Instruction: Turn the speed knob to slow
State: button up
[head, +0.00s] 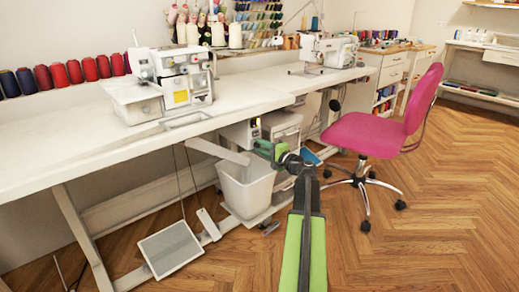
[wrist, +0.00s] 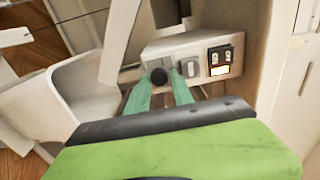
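The box also carries a grey switch and a dark switch panel (wrist: 220,60) with an orange-lit part. In the head view my gripper (head: 264,148) reaches in beside the control box (head: 240,134); the knob cannot be made out there.
A white bin (head: 246,186) stands below my gripper, and a pale angled chute (head: 218,151) hangs from the table (head: 100,140) just left of it. A pink chair (head: 375,133) stands to the right, with open floor in front.

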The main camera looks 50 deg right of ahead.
jog(key=shift+o, duration=1.3)
jog(key=shift+a, duration=0.1)
jog(key=shift+s, duration=0.2)
jog(key=s+a, duration=0.1)
jog(key=s, duration=1.6)
jog(key=shift+a, duration=0.1)
